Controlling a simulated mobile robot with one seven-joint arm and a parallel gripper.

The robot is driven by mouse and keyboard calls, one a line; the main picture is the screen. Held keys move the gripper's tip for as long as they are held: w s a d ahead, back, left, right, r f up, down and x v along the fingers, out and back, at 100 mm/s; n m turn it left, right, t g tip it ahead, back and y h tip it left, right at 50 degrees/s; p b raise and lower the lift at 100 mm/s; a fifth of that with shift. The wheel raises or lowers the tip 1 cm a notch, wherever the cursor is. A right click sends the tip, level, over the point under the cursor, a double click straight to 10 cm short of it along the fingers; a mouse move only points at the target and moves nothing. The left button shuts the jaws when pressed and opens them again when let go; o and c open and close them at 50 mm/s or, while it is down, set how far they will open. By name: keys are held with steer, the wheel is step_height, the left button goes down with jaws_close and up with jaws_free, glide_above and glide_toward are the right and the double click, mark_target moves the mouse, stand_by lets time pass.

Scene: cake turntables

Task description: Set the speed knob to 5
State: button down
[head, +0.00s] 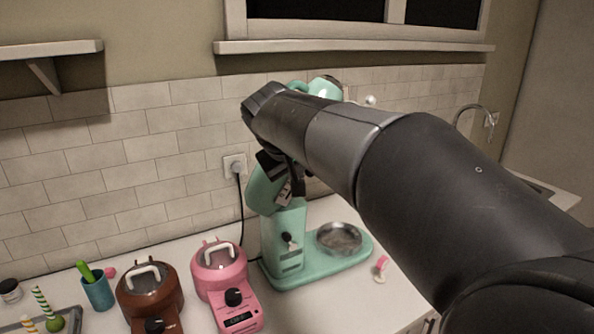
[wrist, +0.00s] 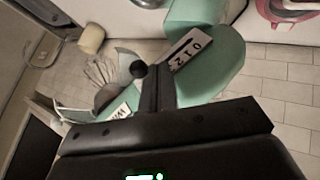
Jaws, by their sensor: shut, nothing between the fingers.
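The mint-green stand mixer (head: 286,222) stands on the counter, its head tilted up and partly hidden behind my arm. In the wrist view, its green body (wrist: 223,62) bears a white scale plate (wrist: 187,48) on which 0, 1 and 2 can be read; the rest is hidden behind my fingers. A round black knob (wrist: 138,68) shows just left of my fingertips. I cannot tell whether they touch, or what setting it has. My gripper (wrist: 159,72) is shut and empty, close against the mixer's head.
A wire whisk (wrist: 103,72) is near the mixer head. A metal bowl (head: 340,237) sits on the mixer's base. A pink appliance (head: 219,270) and a brown one (head: 150,290) stand to its left. A black cord runs to the wall socket (head: 236,167).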

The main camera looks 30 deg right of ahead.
steer(key=s+a+r, duration=0.4)
steer(key=a+r, duration=0.3)
steer(key=shift+s+a, duration=0.25)
steer(key=shift+s, duration=0.15)
